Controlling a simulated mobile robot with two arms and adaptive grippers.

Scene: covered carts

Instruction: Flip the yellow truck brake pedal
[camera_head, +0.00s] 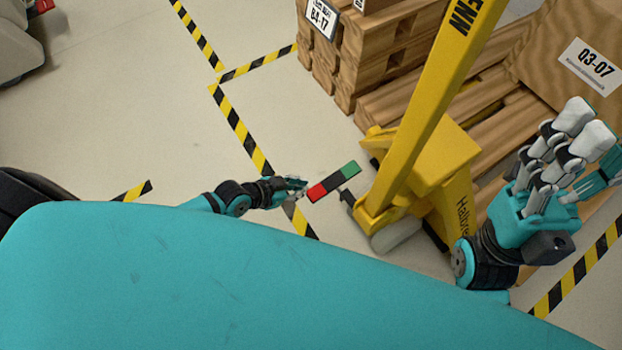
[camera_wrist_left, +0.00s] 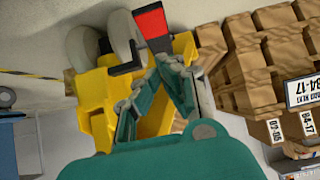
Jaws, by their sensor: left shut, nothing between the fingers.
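The yellow truck (camera_head: 421,158) stands right of the middle in the head view, and its yellow body fills the middle of the left wrist view (camera_wrist_left: 92,92). Its brake pedal (camera_head: 333,183) is a flat bar with a red near end, a black middle and a green far end. The red end shows in the left wrist view (camera_wrist_left: 151,23), just beyond the fingers. My left gripper (camera_head: 298,184) is shut and empty beside the red end; contact cannot be made out. It also shows in the left wrist view (camera_wrist_left: 166,64). My right gripper (camera_head: 590,150) is open and empty, right of the truck.
Wooden pallets and crates (camera_head: 385,45) stand behind the truck. A wooden box (camera_head: 570,50) labelled 03-07 is at the upper right. Black-and-yellow tape (camera_head: 238,125) marks the floor. The floor left of the truck is clear.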

